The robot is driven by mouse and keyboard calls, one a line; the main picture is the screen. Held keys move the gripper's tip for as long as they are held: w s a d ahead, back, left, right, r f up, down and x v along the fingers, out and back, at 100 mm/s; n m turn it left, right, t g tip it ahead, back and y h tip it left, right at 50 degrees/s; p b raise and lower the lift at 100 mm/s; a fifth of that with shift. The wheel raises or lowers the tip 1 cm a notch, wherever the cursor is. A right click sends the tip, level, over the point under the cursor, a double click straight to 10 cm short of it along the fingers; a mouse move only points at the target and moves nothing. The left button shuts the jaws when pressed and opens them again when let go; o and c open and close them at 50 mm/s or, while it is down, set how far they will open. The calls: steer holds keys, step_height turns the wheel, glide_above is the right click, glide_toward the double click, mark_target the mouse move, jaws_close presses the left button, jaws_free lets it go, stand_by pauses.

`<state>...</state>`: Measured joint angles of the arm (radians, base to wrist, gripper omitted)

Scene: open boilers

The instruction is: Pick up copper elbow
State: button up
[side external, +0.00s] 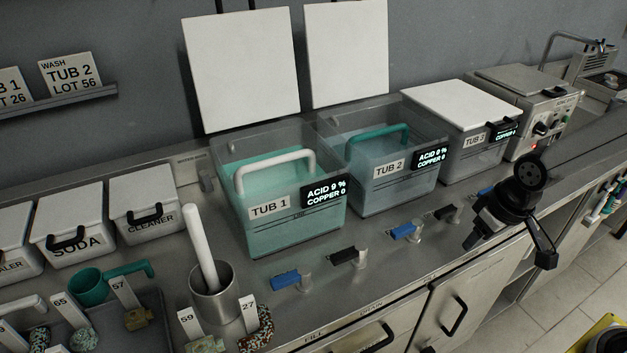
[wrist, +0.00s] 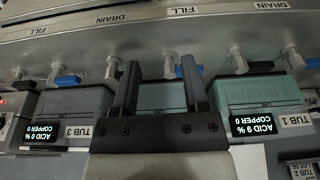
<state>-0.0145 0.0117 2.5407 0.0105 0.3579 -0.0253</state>
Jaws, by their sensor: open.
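I cannot tell for sure which piece is the copper elbow. A curved, reddish-brown and green crusted piece (side external: 262,330) lies by tag 27 at the bottom of the side view, partly cut off by the frame edge. My gripper (side external: 511,243) is at the right, over the counter's front edge, far from these pieces. In the wrist view its two black fingers (wrist: 160,65) are apart with nothing between them.
Open tub 1 (side external: 294,243) and tub 2 (side external: 391,196) have raised white lids. Tub 3 (side external: 465,155) is closed. Blue and black valve handles line the counter front.

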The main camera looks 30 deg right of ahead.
steer(key=w+a+n+y, duration=0.1)
steer(key=w+a+n, duration=0.3)
steer(key=w+a, duration=0.25)
steer(key=n+g+y, duration=0.3)
steer(key=n+y, duration=0.1)
steer(key=n, duration=1)
glide_toward(250, 297)
steer(key=x, duration=0.4)
steer(key=shift+s+a+f, duration=0.2)
steer(key=shift+f, duration=0.05)
steer(key=shift+x, duration=1.3)
steer(key=shift+f, duration=0.15)
steer(key=shift+x, duration=2.5)
steer(key=shift+w+d, duration=0.1)
steer(key=shift+w, duration=0.1)
jaws_close()
